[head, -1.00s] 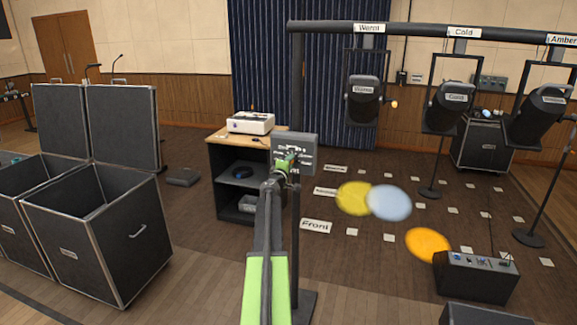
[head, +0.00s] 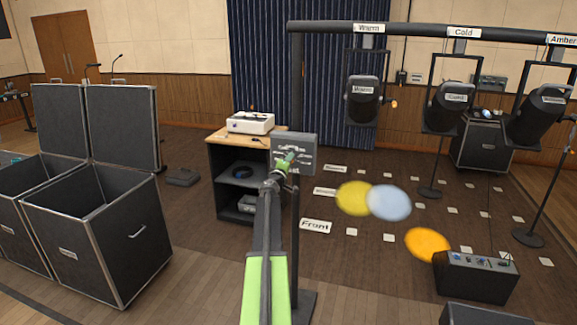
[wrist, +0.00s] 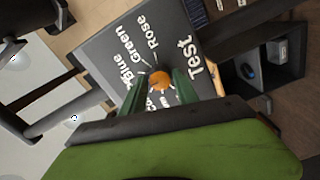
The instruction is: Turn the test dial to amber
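The test dial (wrist: 160,80) is a round orange knob on a dark grey panel (wrist: 100,47). The wrist view shows white labels around it reading Test, Rose, Green and Blue. More labels lie below, partly hidden by my fingers, and I cannot read them. In the head view the panel (head: 306,144) stands on a dark post. My gripper (wrist: 160,84) has its two green fingers on either side of the knob. Whether they touch it is unclear. In the head view my gripper (head: 288,158) is in front of the panel. The dial's pointing direction is not clear.
Lamps labelled Warm (head: 363,100), Cold (head: 449,106) and Amber (head: 538,113) hang from an overhead bar (head: 410,30). Yellow, pale blue and orange light spots lie on the floor. A shelf cabinet (head: 215,180) stands behind the panel. Open black cases (head: 100,240) stand at left.

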